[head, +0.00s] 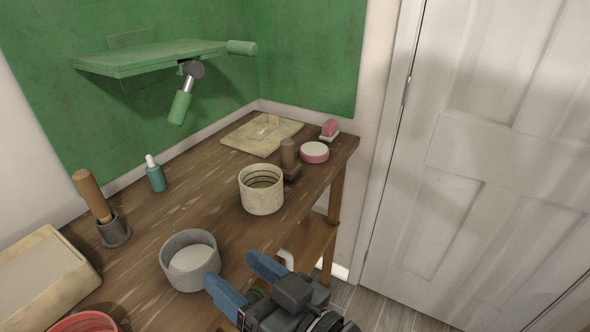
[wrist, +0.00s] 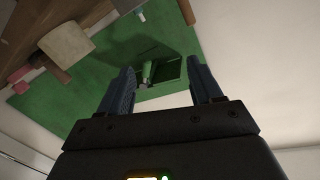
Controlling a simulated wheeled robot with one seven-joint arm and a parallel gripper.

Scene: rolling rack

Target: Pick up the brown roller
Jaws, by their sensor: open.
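A brown wooden cylinder (head: 92,195) leans in a dark grey cup (head: 115,232) at the left of the table in the head view; it may be the brown roller. A darker brown upright piece (head: 289,155) on a dark base stands behind the cream ribbed pot, which partly hides it; I cannot tell which one is the roller. My gripper (head: 231,268) is open and empty near the table's front right, right of the grey bowl and well apart from both brown pieces. Its two blue fingers also show spread apart in the wrist view (wrist: 160,78).
A grey bowl (head: 169,272) and a cream ribbed pot (head: 262,200) stand near my gripper. A teal dropper bottle (head: 156,178), cream board (head: 245,141), pink round tin (head: 314,157) and cream box (head: 35,290) share the table. A green shelf (head: 150,58) overhangs the back.

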